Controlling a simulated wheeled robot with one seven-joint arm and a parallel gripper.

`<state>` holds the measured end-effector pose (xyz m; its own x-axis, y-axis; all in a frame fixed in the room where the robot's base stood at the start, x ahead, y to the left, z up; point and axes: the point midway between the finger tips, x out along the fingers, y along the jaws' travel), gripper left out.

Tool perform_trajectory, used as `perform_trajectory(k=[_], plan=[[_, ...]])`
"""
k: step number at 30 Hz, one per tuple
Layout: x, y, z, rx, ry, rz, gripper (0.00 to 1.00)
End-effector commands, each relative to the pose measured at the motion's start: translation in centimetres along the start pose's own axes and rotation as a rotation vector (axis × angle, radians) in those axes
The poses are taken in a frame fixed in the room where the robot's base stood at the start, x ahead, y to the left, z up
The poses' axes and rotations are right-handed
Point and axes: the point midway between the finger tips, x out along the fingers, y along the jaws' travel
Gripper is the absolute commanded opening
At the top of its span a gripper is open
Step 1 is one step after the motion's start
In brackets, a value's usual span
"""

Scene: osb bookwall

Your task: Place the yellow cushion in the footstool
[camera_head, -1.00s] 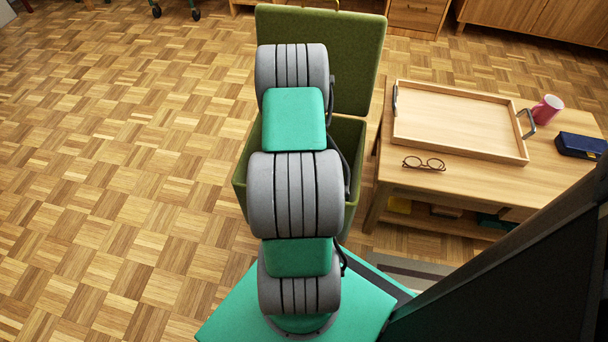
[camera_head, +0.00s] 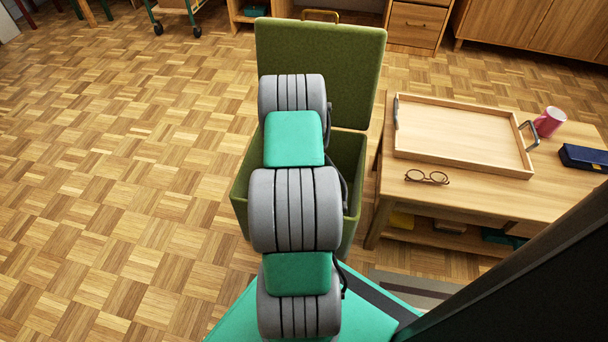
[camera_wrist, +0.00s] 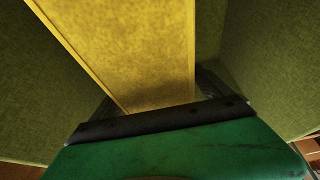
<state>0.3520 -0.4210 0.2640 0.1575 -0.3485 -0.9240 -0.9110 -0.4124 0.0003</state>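The footstool is a green fabric box (camera_head: 352,165) with its lid (camera_head: 320,62) raised at the back. In the head view my arm covers much of its opening and hides my gripper and the cushion. In the wrist view the yellow cushion (camera_wrist: 145,55) runs up from between the fingers of my gripper (camera_wrist: 160,100), filling the gap between them. The fingers are mostly hidden beside it, and it appears gripped. Green fabric walls (camera_wrist: 270,70) stand on both sides of the cushion. Whether the cushion touches the footstool's bottom cannot be seen.
A low wooden table (camera_head: 395,205) stands close right of the footstool. It bears a wooden tray (camera_head: 460,135), glasses (camera_head: 427,177), a pink mug (camera_head: 549,121) and a dark blue case (camera_head: 584,157). The parquet floor (camera_head: 120,200) on the left is clear.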

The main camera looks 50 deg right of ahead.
Motion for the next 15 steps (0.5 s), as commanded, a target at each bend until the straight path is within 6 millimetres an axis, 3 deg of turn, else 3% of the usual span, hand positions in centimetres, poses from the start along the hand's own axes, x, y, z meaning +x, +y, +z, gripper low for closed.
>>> perform_trajectory(k=[8, 15], plan=[[-0.9, 0.0, -0.3, 0.0, 0.001, 0.0, 0.9], [-6.8, -0.1, -0.5, 0.0, 0.003, -0.001, 0.9]])
